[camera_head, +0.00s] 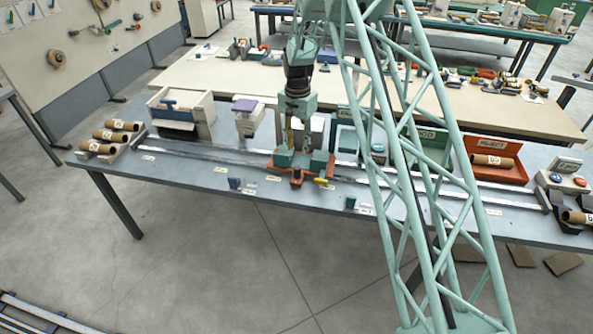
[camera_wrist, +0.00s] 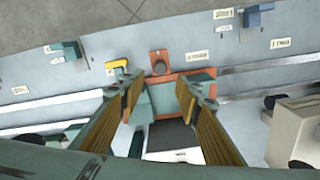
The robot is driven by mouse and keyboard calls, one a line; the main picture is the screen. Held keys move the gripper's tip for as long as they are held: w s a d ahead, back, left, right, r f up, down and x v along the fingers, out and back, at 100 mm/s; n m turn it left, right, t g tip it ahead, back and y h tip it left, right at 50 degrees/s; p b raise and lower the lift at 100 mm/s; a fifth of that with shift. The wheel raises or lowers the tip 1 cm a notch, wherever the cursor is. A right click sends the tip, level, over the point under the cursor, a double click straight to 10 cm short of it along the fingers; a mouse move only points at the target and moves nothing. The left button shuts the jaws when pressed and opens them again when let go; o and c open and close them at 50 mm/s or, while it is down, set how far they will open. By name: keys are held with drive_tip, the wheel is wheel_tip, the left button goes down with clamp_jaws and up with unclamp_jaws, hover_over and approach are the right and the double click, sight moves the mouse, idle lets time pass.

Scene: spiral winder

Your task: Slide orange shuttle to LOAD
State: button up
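The orange shuttle (camera_head: 297,177) sits on the long metal rail (camera_head: 212,153) around the middle of the bench, with teal blocks on it. In the wrist view the orange shuttle (camera_wrist: 200,80) shows an upright orange tab with a round hole (camera_wrist: 159,62) on its front side. My gripper (camera_head: 297,138) points down over the shuttle between its blocks. In the wrist view my gripper (camera_wrist: 159,90) has its two fingers well apart. Small labels line the rail, but I cannot read which one says LOAD.
A yellow lever (camera_head: 323,182) sticks out beside the shuttle. A rack of cardboard tubes (camera_head: 120,132) stands at the left end. A white housing (camera_head: 246,117), a red reject bin (camera_head: 496,160) and other stations stand behind the rail. A lattice mast hides part of the right side.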

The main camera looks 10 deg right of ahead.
sight(297, 167)
drive_tip(key=shift+f, duration=0.2)
drive_tip(key=shift+f+p, duration=0.95)
drive_tip(key=shift+f, duration=5.75)
